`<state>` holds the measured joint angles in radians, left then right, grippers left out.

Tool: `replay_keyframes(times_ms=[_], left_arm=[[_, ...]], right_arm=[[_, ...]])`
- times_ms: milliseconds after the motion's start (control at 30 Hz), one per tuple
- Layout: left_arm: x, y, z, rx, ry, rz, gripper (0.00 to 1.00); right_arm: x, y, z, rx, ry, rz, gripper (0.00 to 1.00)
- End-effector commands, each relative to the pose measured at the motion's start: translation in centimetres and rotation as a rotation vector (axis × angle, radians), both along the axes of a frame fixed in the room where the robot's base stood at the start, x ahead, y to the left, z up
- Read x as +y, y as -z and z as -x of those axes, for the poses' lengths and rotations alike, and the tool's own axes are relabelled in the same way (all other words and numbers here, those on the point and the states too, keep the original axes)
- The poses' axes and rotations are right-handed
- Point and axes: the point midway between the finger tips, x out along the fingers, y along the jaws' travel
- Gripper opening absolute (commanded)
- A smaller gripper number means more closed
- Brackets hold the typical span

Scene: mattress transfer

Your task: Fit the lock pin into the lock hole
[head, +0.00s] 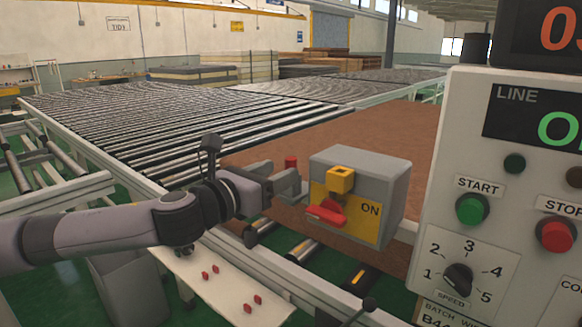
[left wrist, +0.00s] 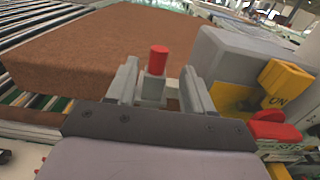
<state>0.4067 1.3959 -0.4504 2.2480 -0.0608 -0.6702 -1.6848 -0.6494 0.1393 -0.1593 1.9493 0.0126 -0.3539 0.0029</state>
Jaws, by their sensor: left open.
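My left gripper (head: 291,186) is open, just left of a grey switch box (head: 372,165). A red cylinder (head: 291,162), which looks like the lock pin, stands upright there. In the left wrist view the red cylinder (left wrist: 158,60) sits on a small grey block (left wrist: 152,88) between the open fingers; I cannot tell whether they touch it. The box front carries a yellow block (head: 341,180) with a dark opening on top, likely the lock hole, and a red handle (head: 326,212) near the word ON. My right gripper is not in view.
A control panel (head: 462,240) with start and stop buttons stands close on the right. A brown mattress slab (head: 270,150) lies behind the box on the roller conveyor (head: 180,125). A white plate (head: 225,290) with several small red pieces is below my arm.

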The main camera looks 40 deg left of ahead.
Motion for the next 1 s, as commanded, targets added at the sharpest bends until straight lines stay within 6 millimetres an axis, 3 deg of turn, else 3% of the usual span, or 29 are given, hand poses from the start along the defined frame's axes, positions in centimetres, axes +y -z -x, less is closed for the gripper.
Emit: replay_keyframes(times_ms=[233, 600, 967, 1000], left_arm=[[0.0, -0.2, -1.1, 0.000, -0.001, 0.004, 0.52], [-0.2, -0.3, -4.9, -0.001, 0.002, 0.004, 0.52], [-0.2, 0.0, -5.4, 0.002, 0.002, 0.000, 0.52], [-0.2, -0.1, -5.4, 0.002, 0.002, 0.000, 0.42]], right_arm=[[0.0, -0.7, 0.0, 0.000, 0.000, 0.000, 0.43], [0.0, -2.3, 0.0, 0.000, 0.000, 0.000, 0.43], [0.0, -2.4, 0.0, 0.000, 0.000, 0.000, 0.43], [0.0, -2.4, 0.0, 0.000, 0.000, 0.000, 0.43]])
